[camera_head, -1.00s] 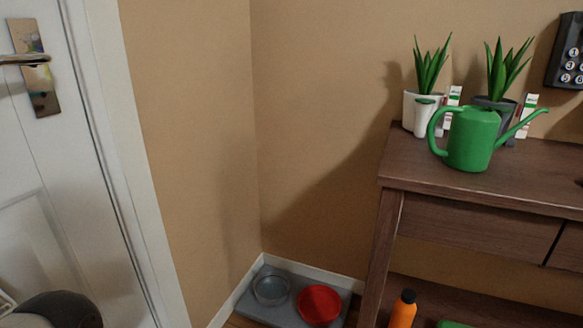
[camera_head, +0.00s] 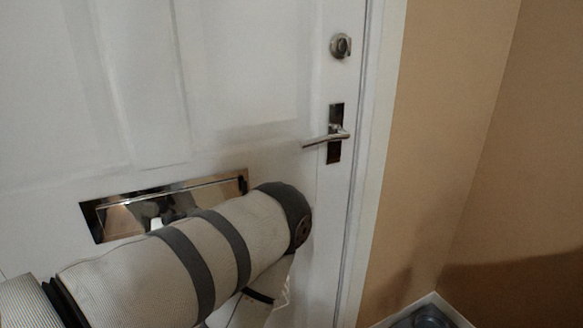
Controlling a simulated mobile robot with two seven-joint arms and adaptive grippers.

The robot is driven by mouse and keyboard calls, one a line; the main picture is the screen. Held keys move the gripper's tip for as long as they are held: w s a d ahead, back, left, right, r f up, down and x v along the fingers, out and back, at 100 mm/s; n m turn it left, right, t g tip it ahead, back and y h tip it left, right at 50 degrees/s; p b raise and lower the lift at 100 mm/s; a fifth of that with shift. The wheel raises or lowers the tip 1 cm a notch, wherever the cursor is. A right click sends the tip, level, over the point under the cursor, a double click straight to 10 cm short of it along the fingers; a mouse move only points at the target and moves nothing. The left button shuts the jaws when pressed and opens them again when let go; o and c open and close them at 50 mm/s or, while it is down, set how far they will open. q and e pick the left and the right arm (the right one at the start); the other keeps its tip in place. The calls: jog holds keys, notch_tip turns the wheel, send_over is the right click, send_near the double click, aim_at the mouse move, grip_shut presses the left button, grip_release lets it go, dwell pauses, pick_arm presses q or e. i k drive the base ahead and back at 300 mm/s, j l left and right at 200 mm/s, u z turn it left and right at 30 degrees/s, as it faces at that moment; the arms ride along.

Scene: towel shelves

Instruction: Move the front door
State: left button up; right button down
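The white front door (camera_head: 240,60) fills the left and middle of the head view and looks shut in its white frame (camera_head: 384,130). Its metal lever handle (camera_head: 328,137) sits on a plate near the right edge. A round lock (camera_head: 341,46) is above the handle, and a shiny letter plate (camera_head: 108,222) is lower on the left. My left arm reaches in from the lower left, in front of the door, and covers part of the letter plate. Neither gripper shows clearly; the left arm's end is hidden behind its own link.
A tan wall (camera_head: 440,120) stands to the right of the door frame and meets another wall at a corner.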

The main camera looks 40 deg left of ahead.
aim_at(103, 103)
jog(key=k+j+u, duration=0.1)
jog(key=u, duration=1.45)
